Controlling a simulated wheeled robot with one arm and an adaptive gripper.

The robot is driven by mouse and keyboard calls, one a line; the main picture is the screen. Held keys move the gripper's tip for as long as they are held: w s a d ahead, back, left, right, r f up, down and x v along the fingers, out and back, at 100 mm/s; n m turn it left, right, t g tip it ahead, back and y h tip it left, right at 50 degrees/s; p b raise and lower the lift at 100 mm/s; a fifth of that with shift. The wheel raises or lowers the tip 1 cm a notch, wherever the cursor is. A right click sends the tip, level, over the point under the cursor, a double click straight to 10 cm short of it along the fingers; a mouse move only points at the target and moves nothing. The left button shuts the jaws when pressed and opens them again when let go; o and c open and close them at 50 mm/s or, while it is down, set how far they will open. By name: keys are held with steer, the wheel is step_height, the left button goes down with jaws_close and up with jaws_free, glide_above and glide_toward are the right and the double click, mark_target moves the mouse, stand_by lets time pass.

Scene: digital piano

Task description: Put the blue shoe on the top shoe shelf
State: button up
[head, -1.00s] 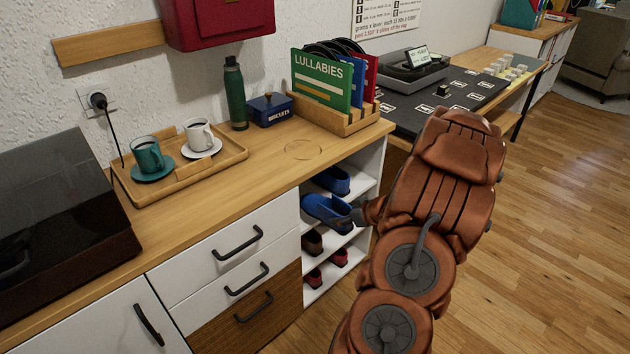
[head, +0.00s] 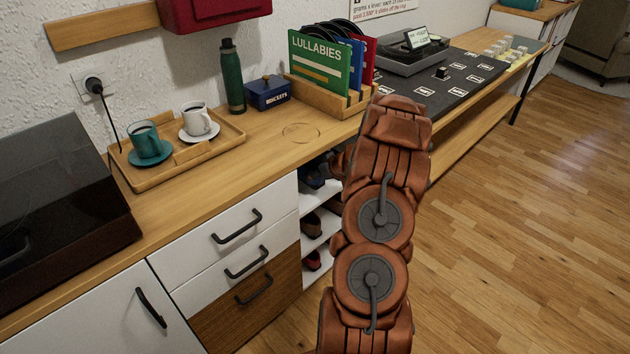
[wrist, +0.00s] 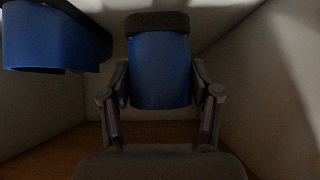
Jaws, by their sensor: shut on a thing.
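In the wrist view my gripper (wrist: 160,100) has one finger on each side of a blue shoe (wrist: 160,68) with a dark rim, and is shut on it. A second blue shoe (wrist: 52,42) is at the upper left, apart from the held one. Pale walls close in on both sides, with a wood-coloured surface below. In the head view my arm reaches into the upper part of the white shoe shelf (head: 317,203) and hides my gripper. Some dark blue of a shoe (head: 312,177) shows in the top compartment; I cannot tell which shoe it is.
A brown shoe (head: 312,225) and a red shoe (head: 312,260) sit on the lower shelves. The wooden countertop (head: 255,165) lies just above the opening, with a record rack (head: 350,98) over it. Drawers (head: 235,230) stand to the left. Floor on the right is clear.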

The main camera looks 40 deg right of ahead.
mark_target(321, 179)
steer(key=shift+f+b, duration=0.45)
steer(key=shift+f, duration=1.35)
steer(key=o, duration=1)
steer(key=shift+s+r, duration=0.25)
steer(key=shift+r, duration=0.05)
steer(key=p+v, duration=0.1)
steer(key=v, duration=1)
steer(key=shift+s, duration=0.1)
steer(key=shift+a, duration=0.15)
